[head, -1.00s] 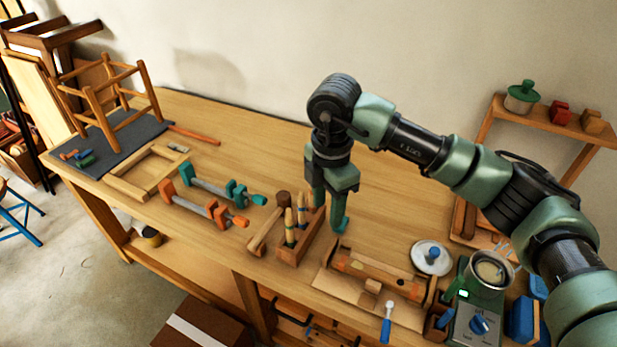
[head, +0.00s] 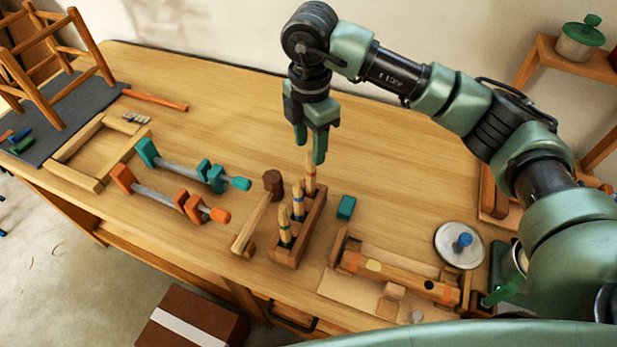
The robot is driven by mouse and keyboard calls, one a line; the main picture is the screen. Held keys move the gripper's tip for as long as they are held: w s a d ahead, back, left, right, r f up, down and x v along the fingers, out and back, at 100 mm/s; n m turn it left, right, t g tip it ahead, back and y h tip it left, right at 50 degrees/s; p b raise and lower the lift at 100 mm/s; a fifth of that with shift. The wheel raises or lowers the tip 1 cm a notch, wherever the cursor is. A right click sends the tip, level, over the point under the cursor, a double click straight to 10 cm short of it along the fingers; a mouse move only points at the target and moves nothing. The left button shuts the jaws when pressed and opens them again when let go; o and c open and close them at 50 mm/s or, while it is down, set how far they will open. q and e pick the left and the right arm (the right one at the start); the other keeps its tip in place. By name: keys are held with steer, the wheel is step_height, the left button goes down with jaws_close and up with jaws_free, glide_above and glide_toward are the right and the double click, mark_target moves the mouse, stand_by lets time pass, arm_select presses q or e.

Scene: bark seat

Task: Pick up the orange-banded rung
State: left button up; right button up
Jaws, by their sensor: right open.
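A small wooden rack (head: 288,255) holds several upright rungs. The front one (head: 285,226) has a green band and the middle one (head: 298,203) a blue band. The rear rung (head: 310,175) stands just under my right gripper (head: 311,150); a faint orange tint shows on it, but its band is hard to make out. My right gripper is open, pointing down, with its fingertips around or just behind the rung's top; I cannot tell which. No rung is lifted. My left gripper is not in view.
A mallet (head: 258,212) lies left of the rack and a teal block (head: 346,207) right of it. A wooden cradle (head: 340,245) holds an orange-marked bar at the front right. Bar clamps (head: 185,168) lie to the left. The bench behind the rack is clear.

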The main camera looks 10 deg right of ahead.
mark_target(310, 152)
steer(key=shift+w+f, duration=0.25)
steer(key=shift+f, duration=0.2)
steer(key=shift+w+f+p, duration=0.2)
steer(key=shift+f+p, duration=0.3)
steer(key=shift+f, duration=0.45)
steer(key=shift+s+d+f+p, duration=0.1)
steer(key=shift+f+p, duration=0.2)
steer(key=f+p, duration=0.1)
steer(key=f, duration=0.1)
steer(key=f+p, duration=0.1)
steer(key=f, duration=0.1)
steer(key=shift+s+d+f, duration=0.15)
steer(key=shift+d+f, duration=0.05)
steer(key=shift+f, duration=0.3)
jaws_close()
